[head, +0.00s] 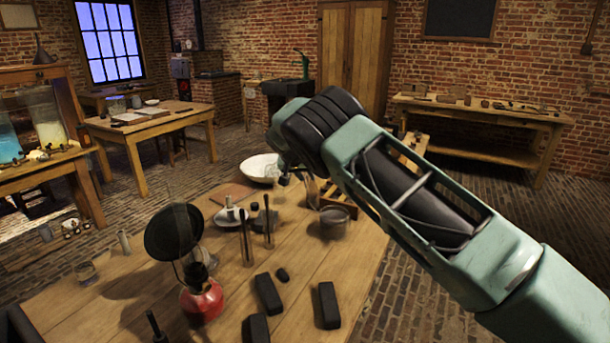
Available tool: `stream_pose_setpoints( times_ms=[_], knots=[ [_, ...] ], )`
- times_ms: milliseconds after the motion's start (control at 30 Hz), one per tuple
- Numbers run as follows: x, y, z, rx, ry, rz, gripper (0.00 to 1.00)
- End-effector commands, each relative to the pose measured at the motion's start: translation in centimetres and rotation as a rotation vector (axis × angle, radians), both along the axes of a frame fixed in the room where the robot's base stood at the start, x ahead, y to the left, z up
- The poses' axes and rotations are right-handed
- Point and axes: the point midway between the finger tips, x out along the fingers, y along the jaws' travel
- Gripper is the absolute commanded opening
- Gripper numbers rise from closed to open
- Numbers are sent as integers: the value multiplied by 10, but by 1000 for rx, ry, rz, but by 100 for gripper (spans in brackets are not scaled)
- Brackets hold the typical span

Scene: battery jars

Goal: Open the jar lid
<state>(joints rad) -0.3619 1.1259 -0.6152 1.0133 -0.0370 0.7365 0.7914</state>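My arm reaches in from the right over the wooden table (310,265). My gripper (284,180) points down near the table's far side, just in front of a white bowl (259,168). It is small and mostly hidden by my wrist, so its opening does not show. A clear glass vessel (312,190), perhaps a jar, stands just right of the gripper; I cannot tell whether they touch. A short round glass jar (335,223) stands nearer on the right. I cannot make out a lid on either.
A red lamp (202,300) with a dark round reflector (173,232) stands at front left. Several black blocks (268,294) lie at the front. Thin upright rods (246,243) stand mid-table. Large liquid-filled glass tanks (42,118) stand on another bench at left.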

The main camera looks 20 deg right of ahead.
Motion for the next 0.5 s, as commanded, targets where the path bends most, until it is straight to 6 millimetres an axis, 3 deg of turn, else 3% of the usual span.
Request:
stream_pose_setpoints(
  times_ms=[267,500],
  knots=[
    [0,2,4,0,-4,1,26],
    [-13,21,32,2,-6,3,26]
  ],
)
